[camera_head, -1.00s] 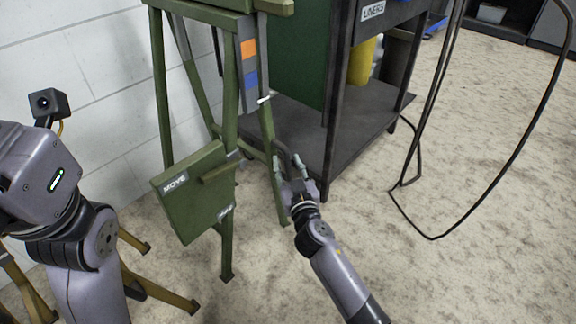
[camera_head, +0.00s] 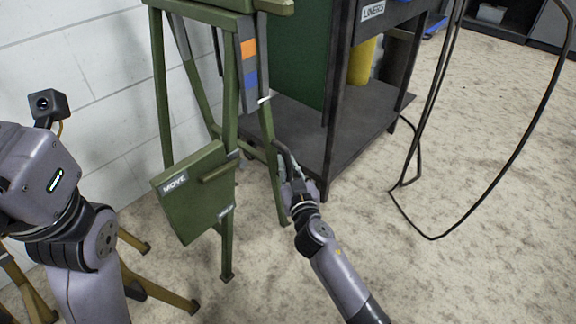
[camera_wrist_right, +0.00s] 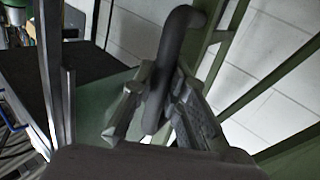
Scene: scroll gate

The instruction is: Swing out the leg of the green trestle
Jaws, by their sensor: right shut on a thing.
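The green trestle (camera_head: 229,95) stands upright against the white wall, with orange and blue patches near its top. Its right leg (camera_head: 268,130) slants down to the floor and has a white band near the upper part. A dark curved handle (camera_head: 284,153) sticks out beside this leg. My right gripper (camera_head: 290,172) is shut on the handle. The right wrist view shows the handle (camera_wrist_right: 177,45) bending down between the two fingers (camera_wrist_right: 158,105). My left arm comes in at the left; its fingers do not show.
A green board (camera_head: 195,205) marked MOVE hangs at the trestle's front. A dark cart (camera_head: 335,140) with a LINERS label stands close to the right of the leg. A black cable loop (camera_head: 510,160) lies at right. Yellow-brown legs (camera_head: 165,292) stand at lower left. Open floor lies in front.

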